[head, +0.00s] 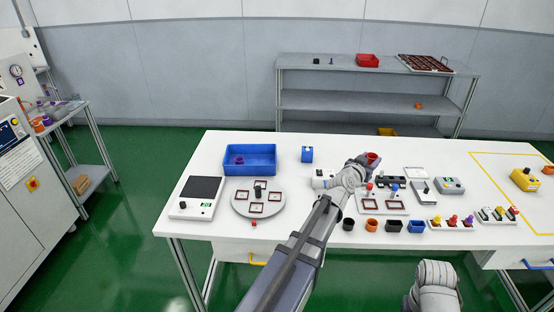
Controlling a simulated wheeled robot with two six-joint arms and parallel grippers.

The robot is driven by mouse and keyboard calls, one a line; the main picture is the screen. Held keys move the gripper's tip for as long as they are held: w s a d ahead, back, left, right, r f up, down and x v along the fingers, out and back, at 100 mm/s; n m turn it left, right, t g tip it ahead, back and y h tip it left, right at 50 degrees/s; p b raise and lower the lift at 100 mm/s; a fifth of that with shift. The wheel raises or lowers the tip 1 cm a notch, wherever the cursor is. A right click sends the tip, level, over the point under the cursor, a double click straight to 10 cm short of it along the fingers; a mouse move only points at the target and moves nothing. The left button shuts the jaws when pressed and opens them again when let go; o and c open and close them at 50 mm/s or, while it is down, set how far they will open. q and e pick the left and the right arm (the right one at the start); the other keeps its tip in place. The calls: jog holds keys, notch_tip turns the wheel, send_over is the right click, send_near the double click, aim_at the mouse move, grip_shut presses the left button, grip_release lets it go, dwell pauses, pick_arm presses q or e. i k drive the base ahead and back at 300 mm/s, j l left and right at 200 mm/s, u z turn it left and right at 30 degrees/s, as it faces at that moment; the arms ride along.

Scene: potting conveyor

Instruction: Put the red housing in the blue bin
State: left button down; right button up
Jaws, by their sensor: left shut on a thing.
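The red housing (372,157) is a small cup near the middle of the white table, right of the blue bin. My left gripper (366,162) is shut on it; the fingers are small in the view and partly hidden by the wrist. I cannot tell whether the housing is clear of the tabletop. The blue bin (249,174) is an open rectangular box at the back left of the table, with a purple part (239,160) inside. Only a link of my right arm shows at the bottom right; its gripper is out of view.
A round turntable (258,211) and a scale (195,208) lie in front of the bin. Several cups, including an orange one (371,225), line the front edge. Button fixtures stand to the right.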

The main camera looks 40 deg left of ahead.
aim_at(263, 160)
jog(key=j+z, duration=0.1)
jog(key=j, duration=0.35)
jog(key=k+j+z, duration=0.1)
jog(key=j, duration=0.8)
jog(key=k+j+z, duration=0.15)
jog(key=j, duration=0.25)
jog(key=j+z, duration=0.1)
jog(key=j, duration=0.35)
jog(key=k+j+z, duration=0.1)
jog(key=j, duration=0.35)
jog(key=k, duration=0.05)
